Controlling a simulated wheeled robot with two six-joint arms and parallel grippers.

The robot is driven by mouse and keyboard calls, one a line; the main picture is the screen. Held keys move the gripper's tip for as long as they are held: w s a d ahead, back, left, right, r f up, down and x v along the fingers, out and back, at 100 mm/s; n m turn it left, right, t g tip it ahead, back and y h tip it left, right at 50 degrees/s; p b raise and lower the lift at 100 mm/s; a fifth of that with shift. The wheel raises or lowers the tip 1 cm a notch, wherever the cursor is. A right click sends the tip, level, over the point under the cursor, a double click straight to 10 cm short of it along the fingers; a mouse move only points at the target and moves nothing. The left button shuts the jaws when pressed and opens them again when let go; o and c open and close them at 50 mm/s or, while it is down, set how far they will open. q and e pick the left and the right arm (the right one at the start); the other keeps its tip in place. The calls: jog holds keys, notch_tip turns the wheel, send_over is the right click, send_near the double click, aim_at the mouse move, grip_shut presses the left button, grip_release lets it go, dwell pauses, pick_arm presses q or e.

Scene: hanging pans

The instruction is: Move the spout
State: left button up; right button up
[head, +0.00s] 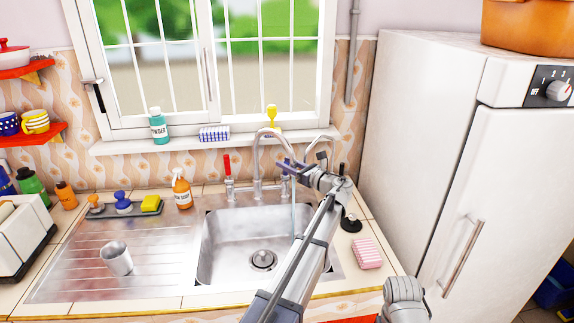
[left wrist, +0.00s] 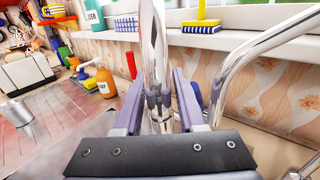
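The chrome spout (head: 268,131) arches up behind the sink (head: 240,250). In the left wrist view the spout (left wrist: 155,45) is an upright shiny pipe. My left gripper (head: 291,166) is at the spout, above the basin. In the left wrist view the purple fingers of this gripper (left wrist: 160,98) stand apart, one on each side of the spout. I cannot tell whether either finger touches it. A thin pale blue streak drops toward the basin below the gripper. Only a grey piece that looks like my right arm shows at the bottom; its gripper is out of view.
A second curved pipe (left wrist: 240,62) rises right of the spout. A red-handled tap (head: 227,165) stands left of it. An orange spray bottle (head: 181,189), a metal cup (head: 117,258) and a pink sponge (head: 367,252) are around the sink. A white fridge (head: 430,130) stands right.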

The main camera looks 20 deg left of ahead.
pick_arm(q)
jog(key=shift+o, duration=1.3)
jog(key=v, duration=0.7)
jog(key=shift+s+d, duration=0.15)
jog(key=shift+d, duration=0.25)
